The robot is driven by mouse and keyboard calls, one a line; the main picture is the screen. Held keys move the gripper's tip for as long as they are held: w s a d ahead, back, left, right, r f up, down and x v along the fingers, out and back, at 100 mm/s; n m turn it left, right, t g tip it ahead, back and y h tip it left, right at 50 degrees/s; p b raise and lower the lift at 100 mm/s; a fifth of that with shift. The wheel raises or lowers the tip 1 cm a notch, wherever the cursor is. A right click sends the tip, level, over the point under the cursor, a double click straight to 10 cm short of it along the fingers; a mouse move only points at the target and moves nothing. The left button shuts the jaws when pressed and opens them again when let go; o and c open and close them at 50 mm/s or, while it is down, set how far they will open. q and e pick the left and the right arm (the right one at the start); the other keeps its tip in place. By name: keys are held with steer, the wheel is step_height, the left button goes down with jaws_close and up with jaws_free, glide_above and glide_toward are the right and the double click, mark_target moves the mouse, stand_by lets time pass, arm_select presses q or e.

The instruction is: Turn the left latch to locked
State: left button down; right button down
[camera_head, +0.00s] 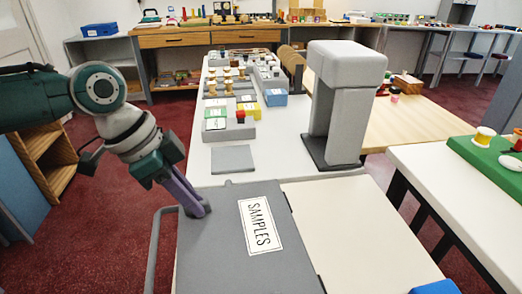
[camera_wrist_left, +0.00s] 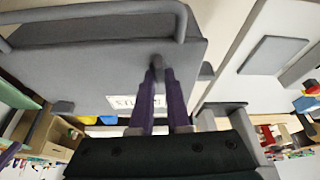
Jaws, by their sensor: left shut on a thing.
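A dark grey panel (camera_head: 228,262) with a white SAMPLES label (camera_head: 260,225) lies in front of me; it also shows in the left wrist view (camera_wrist_left: 95,62). My left gripper (camera_head: 198,208) reaches down to the panel's far left corner. In the left wrist view, its purple fingers (camera_wrist_left: 158,72) are shut on a small grey latch (camera_wrist_left: 157,60). The fingers cover much of the latch, so I cannot tell which position it is in. My right gripper is out of view.
A grey bar handle (camera_head: 153,250) runs along the panel's left side. A cream surface (camera_head: 345,225) adjoins its right side. Beyond are a flat grey plate (camera_head: 233,159) and a tall grey stand (camera_head: 340,105) on the white counter.

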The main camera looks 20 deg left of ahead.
arm_select(q)
steer(key=shift+m+b, duration=0.3)
steer(key=shift+m, duration=0.2)
steer(key=shift+g, duration=0.3)
steer(key=c, duration=0.9)
jaws_free()
steer(key=p+v, duration=0.1)
steer(key=v, duration=0.9)
